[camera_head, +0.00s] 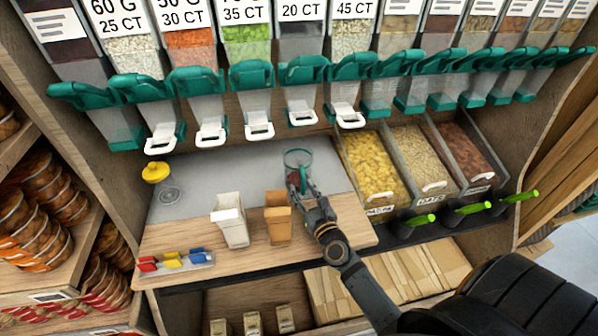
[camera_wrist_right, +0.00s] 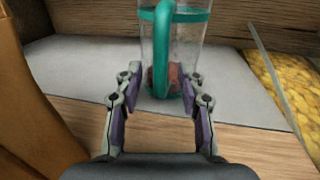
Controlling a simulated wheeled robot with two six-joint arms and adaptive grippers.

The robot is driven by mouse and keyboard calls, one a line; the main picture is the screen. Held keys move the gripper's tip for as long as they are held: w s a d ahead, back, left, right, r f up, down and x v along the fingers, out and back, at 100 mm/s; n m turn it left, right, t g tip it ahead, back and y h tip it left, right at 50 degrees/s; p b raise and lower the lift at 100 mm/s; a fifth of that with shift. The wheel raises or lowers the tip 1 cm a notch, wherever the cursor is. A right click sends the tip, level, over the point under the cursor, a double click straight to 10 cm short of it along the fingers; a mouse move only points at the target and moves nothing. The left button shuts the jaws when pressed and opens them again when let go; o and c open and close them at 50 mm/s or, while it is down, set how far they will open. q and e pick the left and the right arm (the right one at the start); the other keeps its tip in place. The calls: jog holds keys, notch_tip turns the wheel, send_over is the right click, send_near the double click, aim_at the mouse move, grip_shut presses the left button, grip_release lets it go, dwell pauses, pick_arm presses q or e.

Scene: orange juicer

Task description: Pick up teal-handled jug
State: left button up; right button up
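The teal-handled jug (camera_head: 297,158) is a clear upright vessel with a teal rim, standing on the grey mat at the back of the wooden counter. In the right wrist view the jug (camera_wrist_right: 188,45) faces me, its teal handle (camera_wrist_right: 163,48) towards the gripper, with some reddish-brown contents low inside. My right gripper (camera_head: 304,193) is at the jug's near side. In the wrist view its two fingers (camera_wrist_right: 160,82) are spread, one on each side of the handle's lower part, with gaps visible. My left gripper is not in view.
A white carton (camera_head: 230,222) and a brown paper bag (camera_head: 278,220) stand left of my right gripper. Bins of yellow pieces (camera_head: 372,165) and oats (camera_head: 425,158) are to the right. Dispensers with white handles (camera_head: 257,128) hang above. A yellow-lidded jar (camera_head: 157,172) stands at left.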

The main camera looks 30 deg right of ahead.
jog(key=shift+c, duration=0.4)
jog(key=c, duration=0.7)
grip_shut()
jog(key=shift+r, duration=0.15)
